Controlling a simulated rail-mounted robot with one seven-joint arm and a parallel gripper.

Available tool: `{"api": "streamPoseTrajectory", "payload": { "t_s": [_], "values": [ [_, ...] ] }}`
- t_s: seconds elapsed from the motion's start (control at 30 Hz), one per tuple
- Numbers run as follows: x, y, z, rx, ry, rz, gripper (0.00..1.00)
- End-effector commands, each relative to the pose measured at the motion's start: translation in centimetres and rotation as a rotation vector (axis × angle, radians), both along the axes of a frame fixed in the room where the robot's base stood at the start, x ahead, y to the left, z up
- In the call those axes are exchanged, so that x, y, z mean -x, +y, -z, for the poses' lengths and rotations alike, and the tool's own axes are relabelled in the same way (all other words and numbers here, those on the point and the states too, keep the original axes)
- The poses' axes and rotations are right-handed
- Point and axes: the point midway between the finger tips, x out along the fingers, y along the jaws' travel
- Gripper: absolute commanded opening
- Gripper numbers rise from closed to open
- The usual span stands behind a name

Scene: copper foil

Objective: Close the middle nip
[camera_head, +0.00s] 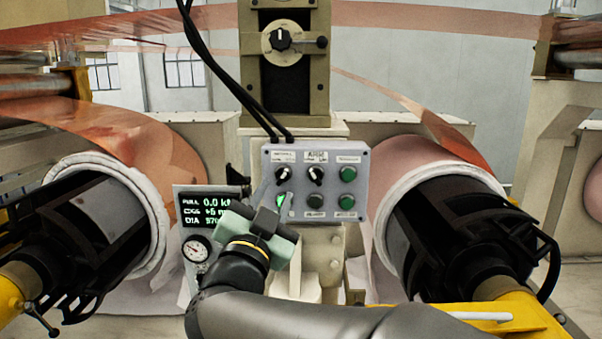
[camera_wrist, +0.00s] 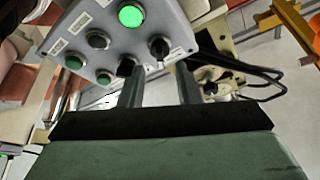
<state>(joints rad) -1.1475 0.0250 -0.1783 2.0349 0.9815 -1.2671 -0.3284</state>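A grey control panel (camera_head: 262,160) stands in the middle of the head view. Its top row has a left black knob (camera_head: 281,174), a middle black knob (camera_head: 316,174) and a green button (camera_head: 348,174). In its lower row a green button (camera_wrist: 130,15) is lit. The labels are too small to read surely, and I cannot tell which control is for the middle nip. My gripper (camera_head: 274,198) is in front of the panel's lower left. Its two fingers (camera_wrist: 160,82) are apart with nothing between them; the left knob (camera_wrist: 160,47) shows just beyond the gap. Contact is not visible.
A large selector knob (camera_head: 281,39) is on the post above the panel. Left of my gripper are a digital display (camera_head: 205,211) and a pressure gauge (camera_head: 197,250). Copper rolls (camera_head: 165,150) (camera_head: 420,160) on black shafts flank the panel. Black cables run down to its top.

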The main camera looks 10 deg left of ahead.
Motion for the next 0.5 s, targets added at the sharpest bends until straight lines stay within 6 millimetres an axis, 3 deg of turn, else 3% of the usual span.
{"api": "streamPoseTrajectory", "payload": {
  "t_s": [0.2,0.5],
  "values": [
    [-3.1,-0.1,-1.2,0.002,0.000,0.001,0.30],
    [-4.1,-0.1,-1.4,0.001,0.000,0.000,0.30]
  ]
}}
